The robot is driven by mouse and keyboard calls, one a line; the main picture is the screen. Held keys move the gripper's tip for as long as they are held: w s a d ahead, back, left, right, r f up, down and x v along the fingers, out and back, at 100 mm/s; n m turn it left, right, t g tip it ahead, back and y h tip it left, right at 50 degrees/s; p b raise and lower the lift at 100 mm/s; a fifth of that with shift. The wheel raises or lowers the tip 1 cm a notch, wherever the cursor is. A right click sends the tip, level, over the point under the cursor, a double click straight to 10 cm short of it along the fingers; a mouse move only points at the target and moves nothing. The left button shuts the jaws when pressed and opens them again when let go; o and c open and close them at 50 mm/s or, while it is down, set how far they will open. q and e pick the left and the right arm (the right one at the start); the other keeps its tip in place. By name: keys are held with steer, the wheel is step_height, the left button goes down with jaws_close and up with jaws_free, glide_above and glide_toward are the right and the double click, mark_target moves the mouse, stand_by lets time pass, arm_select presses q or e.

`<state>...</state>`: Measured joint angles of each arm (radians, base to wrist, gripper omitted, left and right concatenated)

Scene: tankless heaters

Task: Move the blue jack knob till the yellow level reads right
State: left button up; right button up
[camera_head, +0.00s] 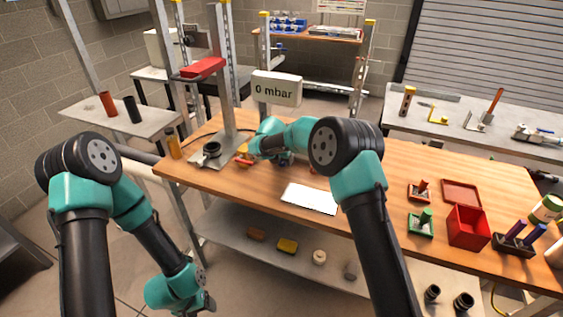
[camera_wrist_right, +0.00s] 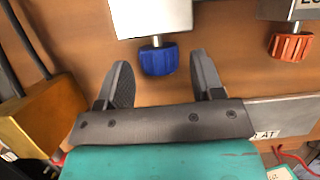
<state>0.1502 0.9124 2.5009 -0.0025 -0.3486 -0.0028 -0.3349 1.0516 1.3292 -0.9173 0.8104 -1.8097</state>
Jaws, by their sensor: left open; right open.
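In the right wrist view, the blue jack knob (camera_wrist_right: 158,60) hangs on a short metal stem below a white block (camera_wrist_right: 152,18). My right gripper (camera_wrist_right: 160,72) is open, with one dark finger on each side of the knob and visible gaps to it. In the head view, my right arm hides most of the jack and its gripper. A small yellow piece (camera_head: 242,150) shows beside the arm there; I cannot tell whether it is the level. My left gripper (camera_head: 205,302) is open and empty, low in front of the bench at the bottom edge.
An orange-red knob (camera_wrist_right: 290,46) is right of the blue one. A brass-coloured block (camera_wrist_right: 38,118) is at the left. A display reading "0 mbar" (camera_head: 276,90) stands behind. A white sheet (camera_head: 311,198) and red box (camera_head: 468,227) lie on the wooden bench (camera_head: 375,215).

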steer(key=shift+w+d+f, duration=0.1)
steer(key=shift+w+f, duration=0.1)
steer(key=shift+f, duration=0.45)
steer(key=shift+c, duration=0.4)
steer(key=c, duration=0.8)
steer(key=shift+d+m+t+y, duration=0.15)
steer(key=shift+t+y, duration=0.15)
steer(key=shift+y, duration=0.3)
steer(key=shift+m+t+y, duration=0.15)
steer(key=shift+t+y, duration=0.15)
steer(key=shift+y, duration=0.3)
